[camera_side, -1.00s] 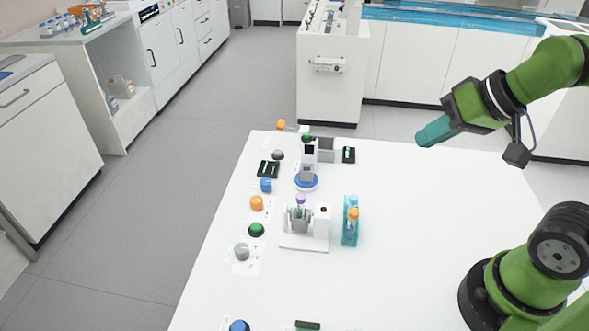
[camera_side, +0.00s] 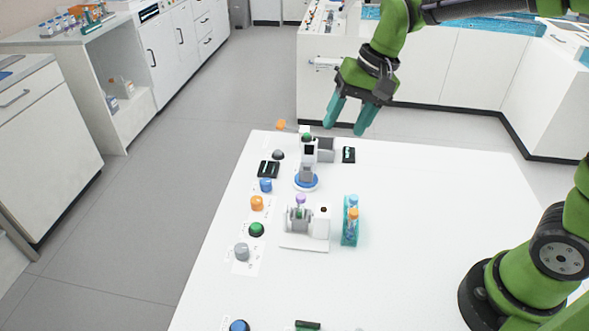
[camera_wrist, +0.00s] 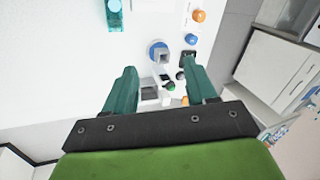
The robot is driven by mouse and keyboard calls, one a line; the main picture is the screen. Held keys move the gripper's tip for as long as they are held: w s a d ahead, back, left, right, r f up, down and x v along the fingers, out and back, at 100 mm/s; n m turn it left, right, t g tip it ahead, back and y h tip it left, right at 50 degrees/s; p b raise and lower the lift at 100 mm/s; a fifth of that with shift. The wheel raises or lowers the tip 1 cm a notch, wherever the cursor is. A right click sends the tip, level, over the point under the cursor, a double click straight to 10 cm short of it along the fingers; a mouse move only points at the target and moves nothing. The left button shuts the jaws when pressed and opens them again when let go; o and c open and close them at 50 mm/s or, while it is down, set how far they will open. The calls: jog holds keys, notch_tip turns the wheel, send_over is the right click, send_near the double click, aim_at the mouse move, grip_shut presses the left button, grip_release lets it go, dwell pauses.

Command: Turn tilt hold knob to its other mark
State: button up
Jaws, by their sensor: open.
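Several knobs and buttons line the left side of the white table in the side view: a grey knob (camera_side: 242,252), a green button (camera_side: 256,229), an orange one (camera_side: 257,203), a blue one (camera_side: 265,185) and a dark grey one (camera_side: 278,155). The labels are too small to read, so I cannot tell which is the tilt hold knob. My gripper (camera_side: 345,127) is open and empty above the table's far edge. In the wrist view, its spread fingers (camera_wrist: 156,72) point toward the device with a blue round base (camera_wrist: 158,50).
A white tube holder (camera_side: 305,243) with a purple-capped tube stands mid-table, beside a teal rack (camera_side: 345,238) of capped tubes. The blue-based device (camera_side: 307,183) stands behind them.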

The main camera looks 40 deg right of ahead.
aim_at(257, 198)
jog(key=w+a+f+m+g+y, duration=0.1)
jog(key=w+a+f+m+g, duration=0.2)
jog(key=w, duration=0.4)
jog(key=w+a+f+m+g+y, duration=0.1)
jog(key=w+a+f+m, duration=0.2)
jog(key=w+a+m, duration=0.25)
jog(key=shift+n, duration=0.25)
jog(key=x, duration=1.6)
jog(key=shift+w+d, duration=0.15)
jog(key=shift+w, duration=0.25)
jog(key=shift+c, duration=0.3)
grip_shut()
